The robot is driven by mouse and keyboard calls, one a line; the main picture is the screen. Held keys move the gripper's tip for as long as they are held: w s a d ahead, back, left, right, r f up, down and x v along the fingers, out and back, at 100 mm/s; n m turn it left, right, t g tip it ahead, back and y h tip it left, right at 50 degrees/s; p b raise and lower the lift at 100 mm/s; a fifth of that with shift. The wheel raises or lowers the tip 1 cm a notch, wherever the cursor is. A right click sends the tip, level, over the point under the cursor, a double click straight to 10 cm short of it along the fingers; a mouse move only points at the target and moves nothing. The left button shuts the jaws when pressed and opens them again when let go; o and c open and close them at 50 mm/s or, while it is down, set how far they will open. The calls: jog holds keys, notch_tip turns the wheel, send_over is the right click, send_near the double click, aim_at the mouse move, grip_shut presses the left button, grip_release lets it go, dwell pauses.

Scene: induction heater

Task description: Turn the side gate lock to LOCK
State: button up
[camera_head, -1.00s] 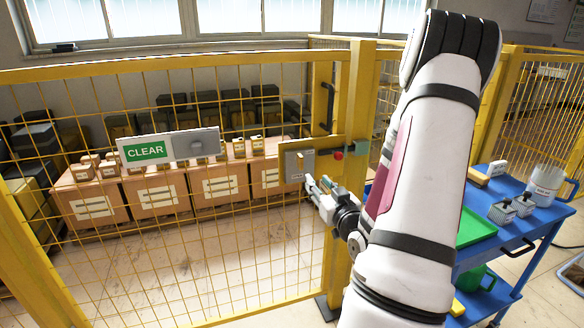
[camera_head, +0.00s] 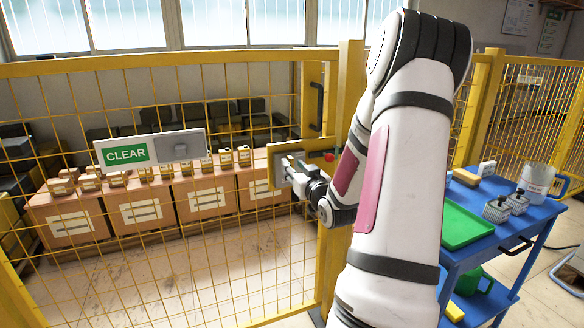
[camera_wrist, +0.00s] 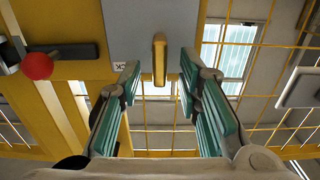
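The side gate lock is a grey plate (camera_head: 277,171) on a yellow bracket of the gate, partly hidden by my gripper in the head view. In the wrist view the grey lock plate (camera_wrist: 178,18) fills the upper middle and carries a yellow lock handle (camera_wrist: 159,58). The handle stands along the picture's vertical. My gripper (camera_wrist: 160,72) is open, one teal-padded finger on each side of the handle, with visible gaps. In the head view my gripper (camera_head: 293,164) is right at the plate.
A red button (camera_wrist: 37,66) sits beside the lock; it also shows in the head view (camera_head: 329,157). A CLEAR sign (camera_head: 126,153) hangs on the yellow mesh gate. A blue cart (camera_head: 505,232) with a green tray (camera_head: 466,226) stands to the right.

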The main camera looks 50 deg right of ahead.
jog(key=shift+x, duration=1)
grip_shut()
